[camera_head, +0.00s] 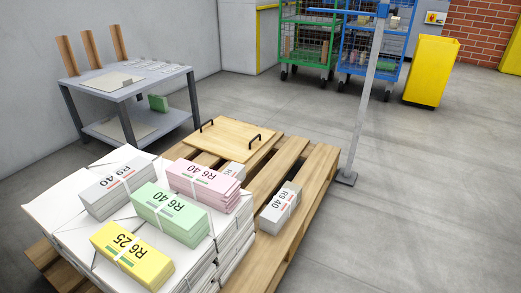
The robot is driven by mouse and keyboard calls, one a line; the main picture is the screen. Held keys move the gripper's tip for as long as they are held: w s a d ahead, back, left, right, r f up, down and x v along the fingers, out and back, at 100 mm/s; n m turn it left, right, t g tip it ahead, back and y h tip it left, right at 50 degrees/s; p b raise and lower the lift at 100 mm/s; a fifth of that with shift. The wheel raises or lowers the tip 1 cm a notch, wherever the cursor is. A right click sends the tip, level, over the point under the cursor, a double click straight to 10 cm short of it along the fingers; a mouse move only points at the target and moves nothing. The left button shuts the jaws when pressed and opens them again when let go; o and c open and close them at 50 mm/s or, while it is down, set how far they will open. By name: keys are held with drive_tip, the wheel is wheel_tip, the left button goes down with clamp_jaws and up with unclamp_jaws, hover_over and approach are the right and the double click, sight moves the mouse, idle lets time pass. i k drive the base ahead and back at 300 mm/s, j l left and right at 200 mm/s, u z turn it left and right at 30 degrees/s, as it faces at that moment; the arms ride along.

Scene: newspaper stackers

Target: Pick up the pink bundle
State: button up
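The pink bundle (205,185) is marked R6 40 and lies flat on top of the white paper stack (75,232), at its back right corner. A white strap crosses it. A green bundle (171,214) lies just in front of it, and a white bundle (117,187) lies to its left. A yellow bundle (132,253) lies at the front of the stack. My gripper is not in view.
The stack stands on a wooden pallet (304,172). A white bundle (279,208) and a wooden board with black handles (222,138) lie on the pallet. A grey table (130,88) stands behind left, a pole (366,95) behind right. Floor at right is clear.

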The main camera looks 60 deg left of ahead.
sight(217, 190)
drive_tip(key=u, duration=2.3)
drive_tip(key=k+u, duration=0.2)
drive_tip(key=u, duration=0.25)
drive_tip(key=k, duration=0.45)
drive_tip(key=i+j+z, duration=0.1)
drive_tip(key=i+z, duration=0.15)
drive_tip(key=z, duration=0.15)
drive_tip(key=i+j+z, duration=0.1)
drive_tip(key=z, duration=0.25)
drive_tip(key=i+j+z, duration=0.25)
drive_tip(key=z, duration=0.15)
drive_tip(key=i+j+z, duration=0.2)
drive_tip(key=z, duration=0.15)
drive_tip(key=j, duration=0.1)
